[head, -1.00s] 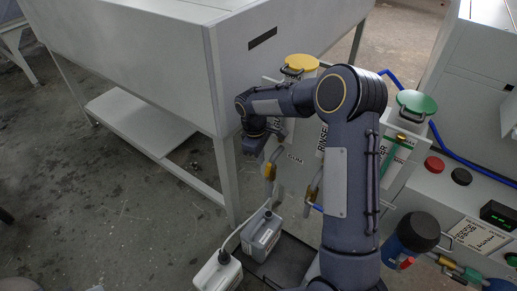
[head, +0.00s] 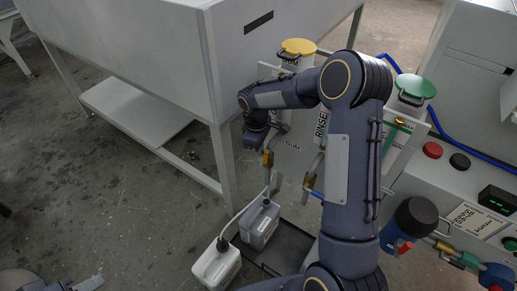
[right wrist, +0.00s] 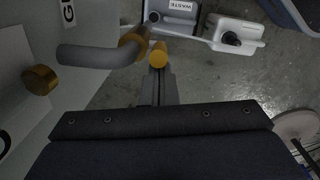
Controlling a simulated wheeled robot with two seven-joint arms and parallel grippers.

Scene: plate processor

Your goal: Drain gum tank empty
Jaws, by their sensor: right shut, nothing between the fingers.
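The gum tank (head: 293,147) is a pale panel with a GUM label, partly hidden behind my right arm. A drain valve with a brass-yellow fitting (head: 267,159) is on its front. My right gripper (head: 262,147) is beside and just above that valve. In the right wrist view its shut, empty fingers (right wrist: 158,85) point at a yellow knob (right wrist: 158,54) near a grey bent pipe (right wrist: 100,52); I cannot tell if they touch it. A grey part at the bottom left of the head view may be my left gripper (head: 50,281); its jaws are unclear.
A grey canister (head: 261,226) and a white canister (head: 215,266) stand below, joined by a hose. A neighbouring RINSE section (head: 320,125) has its own valve. A yellow lid (head: 298,47) and a green lid (head: 414,86) sit on top. Open floor lies left.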

